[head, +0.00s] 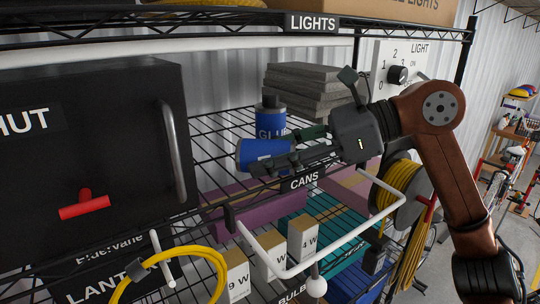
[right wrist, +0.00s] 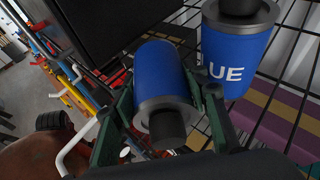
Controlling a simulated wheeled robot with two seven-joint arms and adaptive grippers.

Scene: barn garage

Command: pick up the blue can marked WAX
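In the right wrist view the blue can (right wrist: 160,72) is between the two fingers (right wrist: 165,105), black cap toward my palm. Its marking is not readable in either view. A second blue can, marked GLUE (head: 270,119), stands upright just behind; it also shows in the right wrist view (right wrist: 235,50). My left gripper is not in view.
A black cabinet (head: 90,130) with a grey handle and red knob stands at left. Grey slabs (head: 305,90) are stacked behind. A white rail (head: 290,272), yellow cable (head: 140,280) and cable reel (head: 405,190) are in front and below. Labelled boxes (head: 237,275) sit lower.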

